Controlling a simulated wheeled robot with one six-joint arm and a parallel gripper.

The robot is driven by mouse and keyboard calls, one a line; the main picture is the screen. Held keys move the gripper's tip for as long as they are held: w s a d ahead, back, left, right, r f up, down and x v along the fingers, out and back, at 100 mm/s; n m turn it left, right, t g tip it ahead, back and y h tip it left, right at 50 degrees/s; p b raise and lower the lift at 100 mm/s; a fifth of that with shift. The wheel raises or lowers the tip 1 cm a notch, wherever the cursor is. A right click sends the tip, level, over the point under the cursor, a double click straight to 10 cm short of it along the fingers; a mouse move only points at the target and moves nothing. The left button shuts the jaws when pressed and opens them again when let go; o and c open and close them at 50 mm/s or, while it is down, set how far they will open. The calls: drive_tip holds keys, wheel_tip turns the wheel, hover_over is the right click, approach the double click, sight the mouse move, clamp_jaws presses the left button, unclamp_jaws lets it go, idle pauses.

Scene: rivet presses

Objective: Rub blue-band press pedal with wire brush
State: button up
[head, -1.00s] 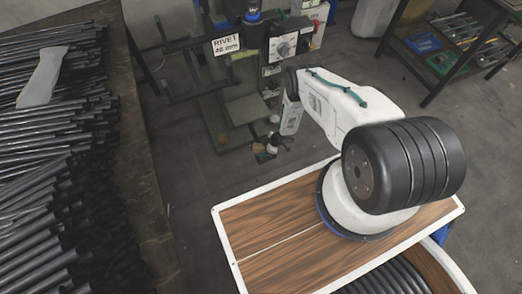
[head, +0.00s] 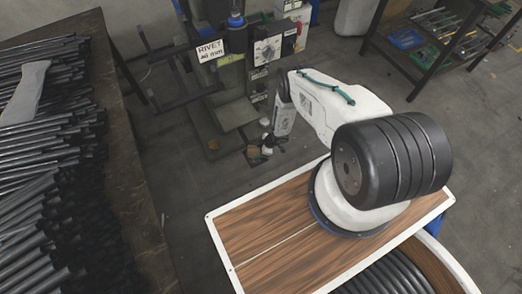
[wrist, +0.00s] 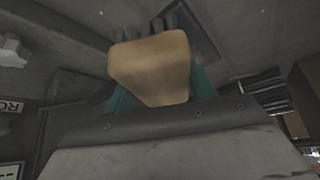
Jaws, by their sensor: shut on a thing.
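The press with a blue band (head: 236,20) stands at the top middle of the head view, with a "RIVET 46 mm" sign on it. My gripper (head: 261,151) is low beside its base, near the floor. It is shut on the wire brush, whose tan wooden block (wrist: 150,65) fills the middle of the wrist view. Dark bristle tufts show beyond the block. A dark flat plate (wrist: 197,32) on the floor, perhaps the pedal, lies just beyond the brush. I cannot tell whether the bristles touch it. In the head view my gripper and brush partly cover this spot.
A bench stacked with black rods (head: 45,180) runs along the left, with a grey piece (head: 25,92) on top. A shelf with tools and trays (head: 430,45) stands at upper right. Grey floor (head: 330,100) is open between the press and shelf.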

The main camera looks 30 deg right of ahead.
sight(249, 159)
drive_tip(key=shift+a, duration=1.1)
drive_tip(key=shift+a+f, duration=0.1)
drive_tip(key=shift+a, duration=1.95)
drive_tip(key=shift+r, duration=3.05)
drive_tip(key=shift+w+r, duration=0.1)
drive_tip(key=shift+r, duration=1.35)
